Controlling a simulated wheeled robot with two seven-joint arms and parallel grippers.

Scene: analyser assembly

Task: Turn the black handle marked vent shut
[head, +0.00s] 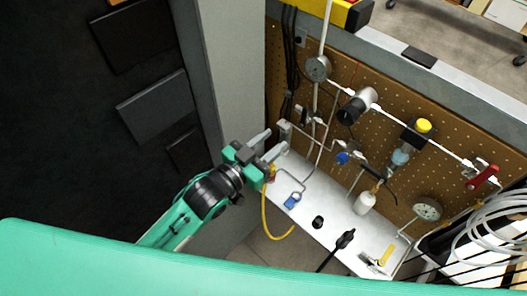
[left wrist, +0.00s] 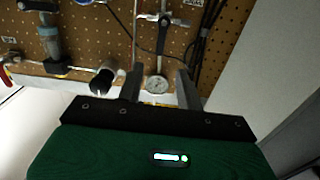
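My left gripper (head: 270,146) is in the head view at the left end of the white shelf, in front of the pegboard. Its two fingers are apart with nothing seen between them; in the left wrist view the open fingers (left wrist: 158,92) frame a round gauge (left wrist: 157,85) farther off. No vent marking is readable. Dark handle-like parts include a small black fitting (head: 302,114) on the pipework, a black knob (head: 318,222) and a black handle (head: 345,239) at the shelf. I cannot tell which is the vent handle. My right gripper is not in view.
The brown pegboard (head: 445,152) carries a dial gauge (head: 318,68), a black-ended cylinder (head: 352,110), a yellow-capped unit (head: 424,126) and a red handle (head: 482,177). A blue handle (head: 292,201) and yellow hose (head: 266,218) are close to my gripper. A grey post (head: 235,75) stands left.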

